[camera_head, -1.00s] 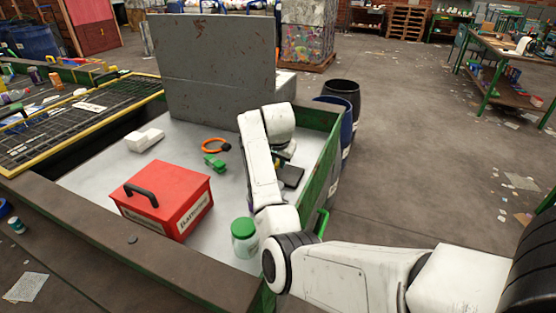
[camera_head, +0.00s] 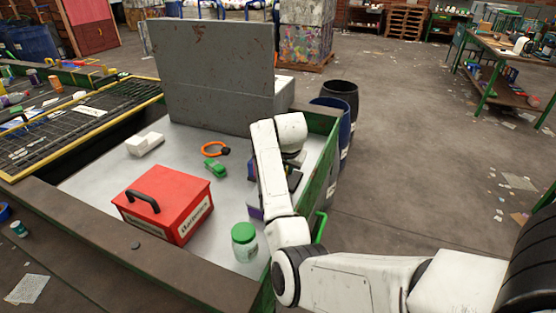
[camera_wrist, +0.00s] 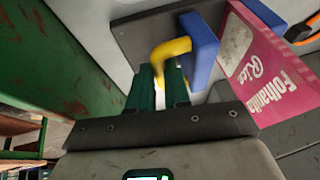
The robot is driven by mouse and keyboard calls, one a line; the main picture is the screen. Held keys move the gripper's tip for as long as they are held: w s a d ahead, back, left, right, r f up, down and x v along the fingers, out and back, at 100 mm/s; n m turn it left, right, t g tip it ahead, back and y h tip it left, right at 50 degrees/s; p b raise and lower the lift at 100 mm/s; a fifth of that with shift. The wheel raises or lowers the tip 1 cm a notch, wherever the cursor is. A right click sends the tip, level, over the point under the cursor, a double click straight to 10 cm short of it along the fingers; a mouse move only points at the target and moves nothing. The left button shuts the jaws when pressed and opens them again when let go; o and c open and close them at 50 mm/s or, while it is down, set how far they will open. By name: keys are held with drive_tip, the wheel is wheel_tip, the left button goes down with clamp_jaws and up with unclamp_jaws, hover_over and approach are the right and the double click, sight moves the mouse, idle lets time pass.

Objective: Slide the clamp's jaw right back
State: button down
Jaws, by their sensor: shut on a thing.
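In the wrist view, the two dark green fingers of my gripper (camera_wrist: 170,80) are close together on a bent yellow bar (camera_wrist: 172,48). A blue block (camera_wrist: 201,37) is at the bar's right end, and a dark flat plate (camera_wrist: 135,30) lies behind them. These look like parts of the clamp, but I cannot tell which is its sliding jaw. In the head view, my arm hides the gripper and most of the clamp; a dark flat piece (camera_head: 295,180) shows just right of the wrist.
A pink box (camera_wrist: 262,60) stands close right of the fingers. A red case (camera_head: 170,200), a green-lidded jar (camera_head: 244,242), a green object (camera_head: 215,168), an orange ring (camera_head: 214,148) and a white block (camera_head: 145,143) lie on the pale surface. A green side wall (camera_head: 331,165) bounds it on the right.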

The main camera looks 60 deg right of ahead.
drive_tip(key=s+p, duration=0.1)
drive_tip(key=s, duration=0.3)
drive_tip(key=shift+s+d+p, duration=0.1)
drive_tip(key=shift+d+p, duration=0.05)
drive_tip(key=shift+p, duration=0.2)
drive_tip(key=shift+s+f, duration=0.1)
drive_tip(key=shift+s, duration=0.1)
drive_tip(key=c, duration=1.1)
unclamp_jaws()
drive_tip(key=shift+r, duration=0.3)
drive_tip(key=v, duration=1)
drive_tip(key=shift+r+b, duration=0.15)
drive_tip(key=shift+b, duration=0.25)
